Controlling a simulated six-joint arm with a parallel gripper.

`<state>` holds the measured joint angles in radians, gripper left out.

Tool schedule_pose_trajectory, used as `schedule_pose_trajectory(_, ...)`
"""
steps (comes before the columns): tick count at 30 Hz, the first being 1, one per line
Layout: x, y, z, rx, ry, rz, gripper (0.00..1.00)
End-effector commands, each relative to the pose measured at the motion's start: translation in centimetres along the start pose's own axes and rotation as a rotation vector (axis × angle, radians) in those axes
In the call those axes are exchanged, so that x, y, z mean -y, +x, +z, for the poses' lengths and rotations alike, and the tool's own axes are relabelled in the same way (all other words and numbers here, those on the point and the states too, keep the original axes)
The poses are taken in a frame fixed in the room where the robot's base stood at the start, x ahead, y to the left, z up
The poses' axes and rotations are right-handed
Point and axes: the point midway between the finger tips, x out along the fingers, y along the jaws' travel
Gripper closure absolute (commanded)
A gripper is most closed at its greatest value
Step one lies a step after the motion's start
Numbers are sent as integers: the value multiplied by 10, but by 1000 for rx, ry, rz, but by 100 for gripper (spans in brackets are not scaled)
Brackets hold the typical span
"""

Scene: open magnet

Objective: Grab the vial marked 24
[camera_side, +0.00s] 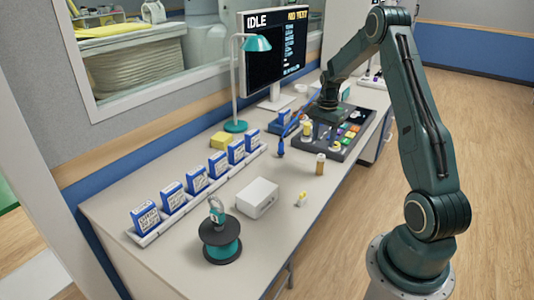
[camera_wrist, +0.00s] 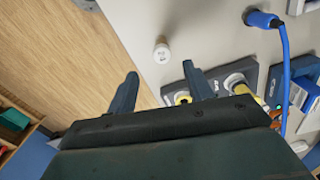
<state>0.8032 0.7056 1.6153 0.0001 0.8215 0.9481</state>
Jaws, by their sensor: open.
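My gripper (camera_side: 327,102) hangs over the near part of the dark tray in the side view. In the wrist view my gripper (camera_wrist: 158,74) has its two dark fingers spread wide with nothing between them. An amber vial with a pale cap (camera_side: 321,164) stands upright on the bench in front of the tray. A white-capped vial (camera_wrist: 162,52) shows in the wrist view, just beyond the fingertips. Another vial (camera_side: 308,129) stands at the tray's near end, and a small yellow-and-white vial (camera_side: 301,199) is on the bench nearer the camera. I cannot read a 24 on any vial.
The dark tray (camera_side: 336,148) holds several coloured items; its grey end (camera_wrist: 215,82) shows in the wrist view. A white box (camera_side: 257,197), a teal spool (camera_side: 222,247) and a row of blue cards (camera_side: 172,196) occupy the near bench.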

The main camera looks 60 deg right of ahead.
Motion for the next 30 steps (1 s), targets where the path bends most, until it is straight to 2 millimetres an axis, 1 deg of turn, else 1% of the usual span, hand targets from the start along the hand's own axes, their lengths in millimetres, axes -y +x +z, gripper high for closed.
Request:
schedule_pose_trajectory(1, 0, 9, 0, 2, 0, 3, 49)
schedule_pose_trajectory(3, -1, 20, 0, 2, 0, 3, 49)
schedule_pose_trajectory(6, 0, 33, 0, 2, -1, 2, 49)
schedule_pose_trajectory(9, 0, 42, 0, 1, -1, 1, 49)
schedule_pose_trajectory(12, 0, 47, 0, 0, -1, 0, 49)
schedule_pose_trajectory(19, 0, 49, 0, -1, -1, -1, 49)
schedule_pose_trajectory(22, 0, 52, -1, 0, 0, 0, 49)
schedule_pose_trajectory(26, 1, 64, -2, 1, 0, 2, 49)
schedule_pose_trajectory(30, 2, 80, -3, 2, 0, 2, 49)
